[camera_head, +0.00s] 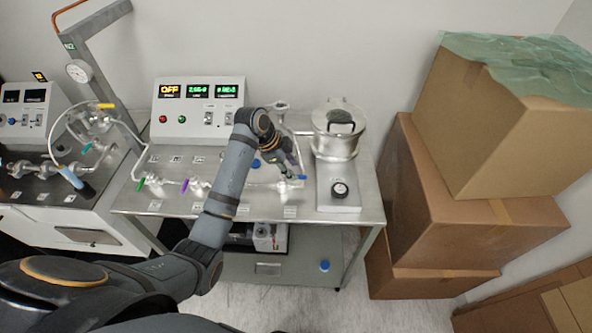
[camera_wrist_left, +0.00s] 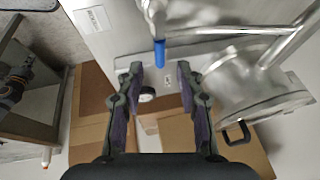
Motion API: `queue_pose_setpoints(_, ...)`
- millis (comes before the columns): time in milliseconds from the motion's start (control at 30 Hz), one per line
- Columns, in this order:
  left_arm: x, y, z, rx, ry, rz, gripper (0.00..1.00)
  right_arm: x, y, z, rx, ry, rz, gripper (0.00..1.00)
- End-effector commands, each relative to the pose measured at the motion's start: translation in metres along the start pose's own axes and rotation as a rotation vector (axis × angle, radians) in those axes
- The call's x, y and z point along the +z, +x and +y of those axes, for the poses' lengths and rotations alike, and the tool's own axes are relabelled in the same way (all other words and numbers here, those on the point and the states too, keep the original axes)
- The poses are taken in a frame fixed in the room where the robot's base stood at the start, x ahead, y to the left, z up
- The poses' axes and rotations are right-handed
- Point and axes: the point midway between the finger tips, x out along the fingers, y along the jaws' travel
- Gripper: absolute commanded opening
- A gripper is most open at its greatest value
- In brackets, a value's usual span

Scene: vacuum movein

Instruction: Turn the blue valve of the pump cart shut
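The pump cart (camera_head: 345,207) is a steel table with glass tubing on top. The blue valve's handle (camera_wrist_left: 160,52) shows in the left wrist view as a short blue bar on the glass, ahead of and between my fingertips. In the head view a small blue bit (camera_head: 302,177) shows beside my fingers. My left gripper (camera_head: 288,171) reaches down over the right part of the glass. In the left wrist view the gripper (camera_wrist_left: 160,75) is open, with nothing between its fingers. Contact with the handle is not visible. My right gripper is not in view.
A metal vessel (camera_head: 335,145) and a black knob (camera_head: 340,190) stand right of my gripper. Green (camera_head: 140,184) and purple (camera_head: 185,185) valves are on the left. A control box (camera_head: 200,108) reading OFF stands behind. Cardboard boxes (camera_head: 480,215) stack right of the cart.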

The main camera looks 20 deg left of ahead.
Motion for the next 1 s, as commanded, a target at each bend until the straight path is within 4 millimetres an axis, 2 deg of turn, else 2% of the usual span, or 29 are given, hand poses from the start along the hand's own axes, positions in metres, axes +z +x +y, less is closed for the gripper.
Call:
queue_pose_setpoints(200, 0.0, 0.031, 0.0, 0.002, -0.001, 0.0, 0.36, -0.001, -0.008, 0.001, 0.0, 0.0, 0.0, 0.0)
queue_pose_setpoints(533, 0.001, 0.038, 0.001, -0.001, 0.0, -0.001, 0.36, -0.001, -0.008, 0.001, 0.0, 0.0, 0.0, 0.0)
queue_pose_setpoints(567, 0.001, 0.038, 0.001, -0.001, 0.0, -0.001, 0.35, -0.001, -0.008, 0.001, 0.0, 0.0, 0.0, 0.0)
queue_pose_setpoints(800, 0.001, 0.038, 0.0, 0.0, 0.0, -0.001, 0.03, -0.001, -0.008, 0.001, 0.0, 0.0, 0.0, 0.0)
queue_pose_setpoints(833, 0.001, 0.038, 0.0, -0.001, 0.0, -0.001, 0.0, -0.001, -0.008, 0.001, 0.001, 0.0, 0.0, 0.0)
queue_pose_setpoints(1000, 0.001, 0.038, 0.0, -0.001, 0.0, -0.001, 0.0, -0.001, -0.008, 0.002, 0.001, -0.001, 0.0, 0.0)
